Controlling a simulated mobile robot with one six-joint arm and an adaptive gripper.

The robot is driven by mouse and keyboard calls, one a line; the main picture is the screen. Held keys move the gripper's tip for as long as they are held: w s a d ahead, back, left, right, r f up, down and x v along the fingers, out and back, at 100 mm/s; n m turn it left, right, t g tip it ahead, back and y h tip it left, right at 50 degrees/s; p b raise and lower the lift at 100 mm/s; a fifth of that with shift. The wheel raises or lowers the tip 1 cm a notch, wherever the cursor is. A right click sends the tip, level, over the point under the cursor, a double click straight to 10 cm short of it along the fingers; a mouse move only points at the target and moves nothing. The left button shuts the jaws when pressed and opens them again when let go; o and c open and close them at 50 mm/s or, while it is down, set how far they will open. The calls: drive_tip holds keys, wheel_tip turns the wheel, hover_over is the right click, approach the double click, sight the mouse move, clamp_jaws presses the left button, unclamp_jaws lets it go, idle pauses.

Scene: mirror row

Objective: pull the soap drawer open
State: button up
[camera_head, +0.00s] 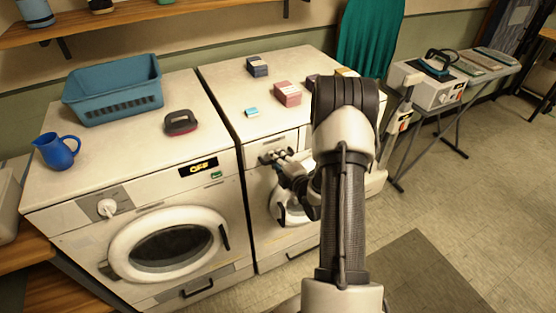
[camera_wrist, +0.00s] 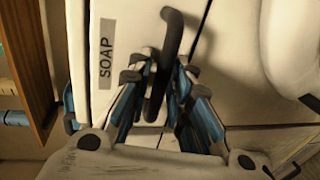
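The soap drawer (camera_head: 284,142) is in the upper left front of the right-hand washing machine (camera_head: 228,80) and looks flush with it. In the wrist view, its pale front (camera_wrist: 135,27) carries a SOAP label (camera_wrist: 106,54) beside a dark bar handle (camera_wrist: 172,38). My gripper (camera_wrist: 165,72) has one finger on each side of the handle, tips close to it. The left finger overlaps the handle in the picture; whether both fingers press on it is unclear. In the head view, my gripper (camera_head: 272,158) is at the drawer front, and my arm hides much of the machine.
Small boxes, including a pink one (camera_head: 287,93), sit on the right machine. The left machine (camera_head: 110,160) carries a blue basket (camera_head: 115,108), a dark red item (camera_head: 180,122) and a blue jug (camera_head: 56,151). An ironing board (camera_head: 470,65) stands at right. Floor in front is open.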

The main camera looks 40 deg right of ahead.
drive_tip(key=shift+c, duration=0.3)
clamp_jaws()
drive_tip(key=shift+s, duration=0.1)
